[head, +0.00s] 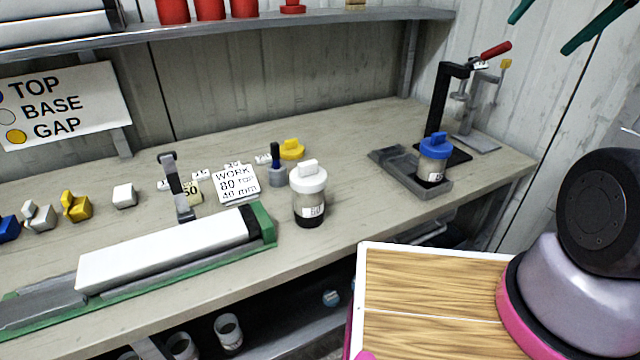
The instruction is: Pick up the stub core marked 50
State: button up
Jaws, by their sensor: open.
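A short clear core with a white cap (309,180) and a dark base stands upright near the front edge of the bench. Its small white label seems to end in 0, but I cannot read it surely. A second short core with a blue cap (434,158) stands upright in a grey tray (400,163) at the right; its label is too small to read. My gripper is not in view.
The long white liner (165,250) lies in a green-edged cradle at the front left. A card (236,184) reading WORK 80, a dark blue-topped tool (276,168) and a yellow cap (291,149) are behind the white-capped core. A black clamp stand (440,100) rises behind the tray. Bench between cores is clear.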

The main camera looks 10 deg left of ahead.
aim_at(309, 208)
jog(key=k+j+u, duration=0.1)
jog(key=k+u, duration=0.3)
jog(key=k+j+u, duration=0.2)
jog(key=u, duration=0.15)
jog(key=k+j+u, duration=0.4)
jog(key=i+l, duration=0.05)
